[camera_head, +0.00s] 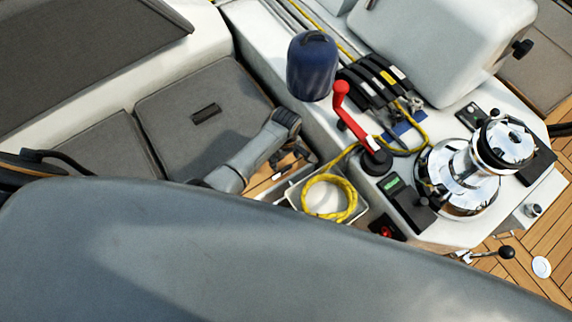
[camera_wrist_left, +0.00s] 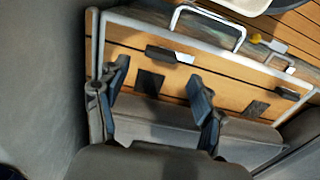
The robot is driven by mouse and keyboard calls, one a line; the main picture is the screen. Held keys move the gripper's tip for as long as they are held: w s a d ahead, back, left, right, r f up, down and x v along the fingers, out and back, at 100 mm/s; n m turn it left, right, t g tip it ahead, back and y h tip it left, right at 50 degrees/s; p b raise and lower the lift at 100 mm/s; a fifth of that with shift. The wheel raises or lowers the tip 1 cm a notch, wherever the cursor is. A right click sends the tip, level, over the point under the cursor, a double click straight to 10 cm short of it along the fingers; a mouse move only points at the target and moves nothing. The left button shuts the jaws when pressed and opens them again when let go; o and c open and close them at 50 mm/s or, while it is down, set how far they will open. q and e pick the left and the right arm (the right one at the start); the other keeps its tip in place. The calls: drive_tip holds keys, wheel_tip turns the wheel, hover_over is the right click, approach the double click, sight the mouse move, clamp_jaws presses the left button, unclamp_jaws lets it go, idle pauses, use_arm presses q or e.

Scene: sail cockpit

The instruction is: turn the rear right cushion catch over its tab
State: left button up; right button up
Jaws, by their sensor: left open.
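My left gripper (camera_head: 290,155) reaches down beside the grey seat cushion (camera_head: 180,85), close to a strip of wood. In the left wrist view its two fingers (camera_wrist_left: 160,88) are apart with nothing between them, above a slatted wooden surface. Several small dark flat pieces lie there, among them a dark bar (camera_wrist_left: 170,54) beyond the fingers and another dark bar (camera_wrist_left: 287,93) to the right. I cannot tell which one is the rear right catch or which is its tab. The grey cushion edge (camera_wrist_left: 165,135) shows near the fingers. My right gripper is not in view.
A bin (camera_head: 293,195) with coiled yellow rope (camera_head: 340,180) stands right of the gripper. A red-handled lever (camera_head: 341,90), a blue cover (camera_head: 313,65) and a chrome winch (camera_head: 470,165) are on the white console. A pale rail (camera_wrist_left: 200,42) borders the wood.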

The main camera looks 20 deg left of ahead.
sight(286, 167)
use_arm(q)
drive_tip(key=shift+f+b, duration=0.65)
drive_tip(key=shift+f, duration=1.9)
drive_tip(key=c, duration=1.2)
